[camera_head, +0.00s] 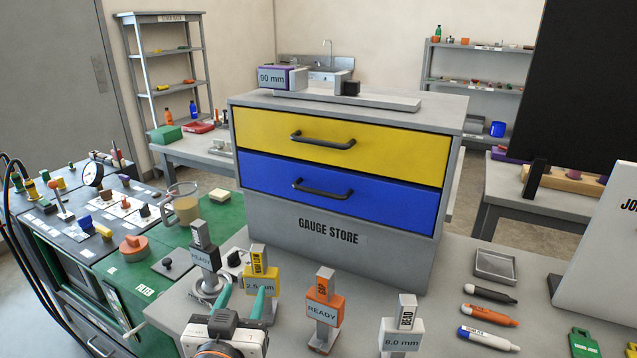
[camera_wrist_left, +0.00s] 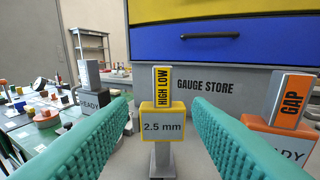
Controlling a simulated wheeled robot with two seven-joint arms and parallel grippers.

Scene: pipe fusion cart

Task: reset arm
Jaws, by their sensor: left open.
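My left gripper (camera_head: 243,293) comes in from the bottom of the head view. Its two teal fingers are apart. In the left wrist view my left gripper (camera_wrist_left: 161,106) is open, with the yellow HIGH LOW gauge (camera_wrist_left: 162,122) showing in the gap between the fingertips. That gauge reads 2.5 mm and stands upright on its post; I see no finger closed on it. In the head view the yellow gauge (camera_head: 259,262) is just beyond the fingers. My right gripper is not in view.
The orange GAP gauge (camera_head: 323,308) and white BEAD gauge (camera_head: 402,335) stand to the right, a grey gauge (camera_head: 203,258) to the left. The gauge store (camera_head: 345,240), both drawers shut, rises behind. Markers (camera_head: 490,314) and a small tray (camera_head: 495,265) lie at right.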

